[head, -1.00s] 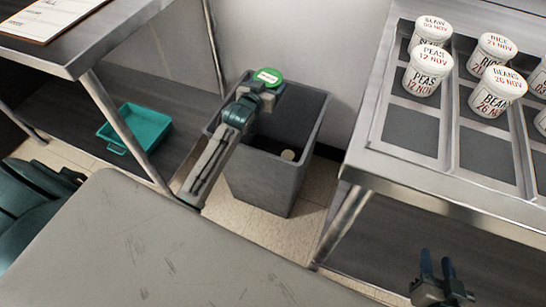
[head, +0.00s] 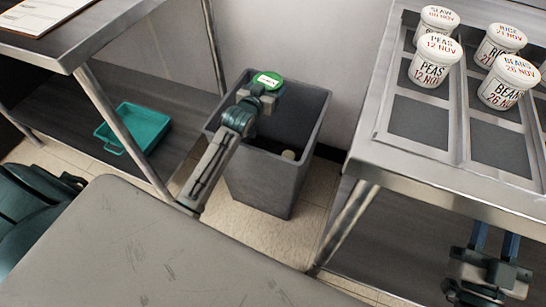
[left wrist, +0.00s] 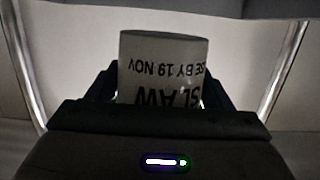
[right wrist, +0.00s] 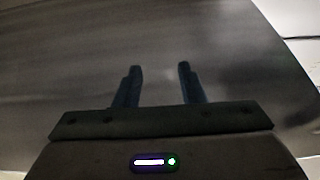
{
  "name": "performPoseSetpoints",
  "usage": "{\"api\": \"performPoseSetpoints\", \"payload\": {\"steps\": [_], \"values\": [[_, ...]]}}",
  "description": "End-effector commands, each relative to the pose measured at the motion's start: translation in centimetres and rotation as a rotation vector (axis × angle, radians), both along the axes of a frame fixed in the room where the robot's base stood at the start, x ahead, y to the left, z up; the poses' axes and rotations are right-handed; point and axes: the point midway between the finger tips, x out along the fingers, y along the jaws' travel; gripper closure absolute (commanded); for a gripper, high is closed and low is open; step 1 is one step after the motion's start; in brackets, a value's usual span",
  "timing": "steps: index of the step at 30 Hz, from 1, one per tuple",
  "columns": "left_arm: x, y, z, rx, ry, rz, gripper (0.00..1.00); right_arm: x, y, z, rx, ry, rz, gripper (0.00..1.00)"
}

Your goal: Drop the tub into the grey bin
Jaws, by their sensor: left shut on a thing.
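The tub (head: 267,80) has a green lid and sits in my left gripper (head: 264,97). In the left wrist view the tub (left wrist: 162,65) is a pale cup with black lettering, "SLAW" and a 19 NOV date, upside down in the picture, between the two fingers. The gripper is shut on it, over the opening of the grey bin (head: 263,187), towards its back left.
A steel counter (head: 405,163) on the right carries several white labelled tubs (head: 433,65) in a tray. A steel table (head: 75,45) stands at the left, with a teal tray (head: 140,128) on its lower shelf. A grey surface (head: 150,250) fills the lower left.

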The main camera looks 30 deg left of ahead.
Motion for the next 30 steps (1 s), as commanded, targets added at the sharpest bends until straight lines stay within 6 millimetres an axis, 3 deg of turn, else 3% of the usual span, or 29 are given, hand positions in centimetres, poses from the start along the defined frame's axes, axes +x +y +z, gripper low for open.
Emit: {"api": "performPoseSetpoints", "payload": {"steps": [13,28,29,30], "values": [[0.0,0.0,-1.0,0.000,-0.002,0.000,0.58,-1.9,0.0,5.6,-0.022,-0.355,-0.004,0.64],[0.0,0.0,-1.1,0.000,-0.002,0.000,0.58,-2.5,0.1,6.8,-0.027,-0.432,-0.004,0.64],[0.0,0.0,-1.1,0.000,-0.002,0.000,0.22,-2.5,0.1,6.8,-0.027,-0.432,-0.004,0.64],[0.0,0.0,-1.1,0.000,-0.002,0.000,0.15,-2.5,0.1,6.8,-0.027,-0.432,-0.004,0.64]]}}
